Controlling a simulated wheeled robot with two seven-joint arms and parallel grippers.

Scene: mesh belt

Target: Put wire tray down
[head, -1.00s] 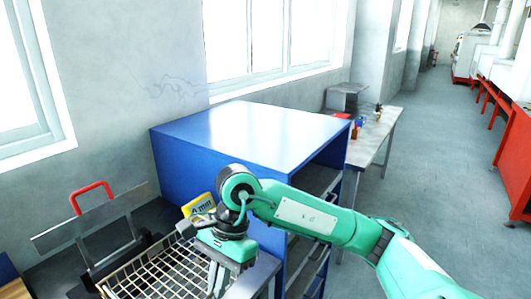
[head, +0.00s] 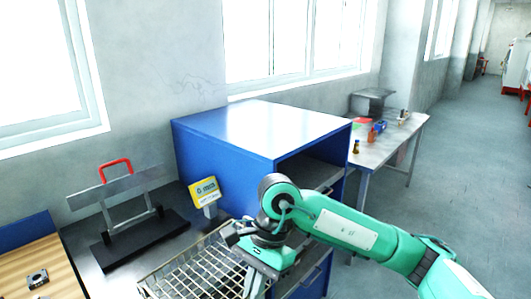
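The wire tray (head: 193,272) is a metal mesh basket at the bottom centre of the head view, in front of the dark bench surface. Its lower part is cut off by the frame edge. My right gripper (head: 256,287) comes in from the right on a green arm and points down at the tray's right rim. Its fingers straddle that rim and appear shut on it, though the grip is partly hidden by the gripper body and the frame edge. I cannot tell whether the tray's underside touches a surface. My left gripper is not in view.
A blue cabinet (head: 250,130) stands behind the tray. A black-based metal stand with a red handle (head: 115,165) is left on the bench. A wooden board (head: 35,265) lies far left. A side table (head: 395,135) holds small items.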

